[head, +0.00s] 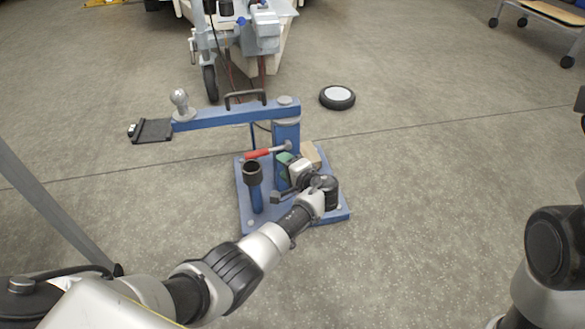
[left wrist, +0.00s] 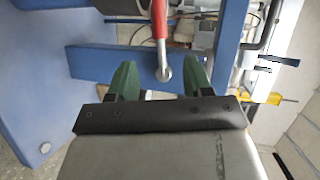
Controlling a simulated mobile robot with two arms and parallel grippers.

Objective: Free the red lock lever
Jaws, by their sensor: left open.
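The red lock lever (head: 262,153) sticks out to the left from the blue post (head: 287,135) of the trailer-hitch stand, with a grey rod at its post end. In the left wrist view the red lever (left wrist: 159,18) comes down from the top edge and ends in a rounded grey piece (left wrist: 163,72). My left gripper (head: 287,164) is beside the post, just below the lever's grey end. In the left wrist view its green fingers (left wrist: 160,79) are apart, one on each side of the grey end. I cannot tell whether they touch it. My right gripper is out of view.
The blue base plate (head: 244,215) carries an upright blue tube with a dark cup (head: 253,172) left of my wrist. A blue swing arm (head: 230,115) with a tow ball (head: 180,100) reaches left. A wheel (head: 337,97) lies behind. Floor to the right is clear.

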